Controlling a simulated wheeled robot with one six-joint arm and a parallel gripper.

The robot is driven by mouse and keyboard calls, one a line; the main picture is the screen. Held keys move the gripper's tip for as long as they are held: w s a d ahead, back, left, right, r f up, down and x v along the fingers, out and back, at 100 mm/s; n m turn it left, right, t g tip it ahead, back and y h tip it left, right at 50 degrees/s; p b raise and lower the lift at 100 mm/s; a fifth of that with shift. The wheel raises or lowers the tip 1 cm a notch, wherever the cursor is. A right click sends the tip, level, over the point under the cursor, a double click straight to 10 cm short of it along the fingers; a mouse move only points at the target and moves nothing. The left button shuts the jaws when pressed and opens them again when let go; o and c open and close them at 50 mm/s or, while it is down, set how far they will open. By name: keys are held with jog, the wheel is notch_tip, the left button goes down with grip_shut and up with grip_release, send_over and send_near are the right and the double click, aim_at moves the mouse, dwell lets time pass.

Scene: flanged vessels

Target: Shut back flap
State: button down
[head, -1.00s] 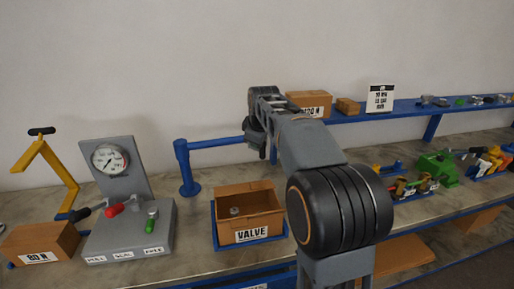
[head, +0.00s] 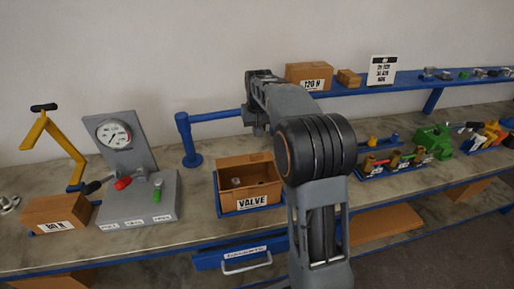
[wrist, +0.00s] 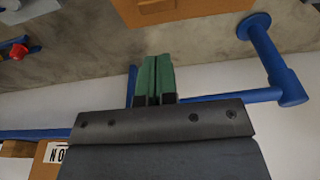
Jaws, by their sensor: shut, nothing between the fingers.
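The open cardboard box marked VALVE (head: 262,202) stands in a blue tray on the counter, with a small metal part inside. Its back panel (head: 245,160) stands up at the rear; I cannot tell clearly where wall ends and flap begins. In the head view the gripper is mostly hidden by my arm, above and behind the box.
A blue post (head: 188,140) with a horizontal bar stands behind the box, close to my gripper; it also shows in the wrist view (wrist: 270,50). A gauge stand (head: 137,200) is at left. A raised blue shelf (head: 420,82) holds the 120 N box (head: 308,74).

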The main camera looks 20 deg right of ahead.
aim_at(257, 154)
notch_tip(257, 154, down, 6)
jog(key=shift+f+p, duration=0.2)
jog(key=shift+p, duration=0.25)
jog(key=shift+s+f, duration=0.25)
jog(key=shift+f, duration=0.55)
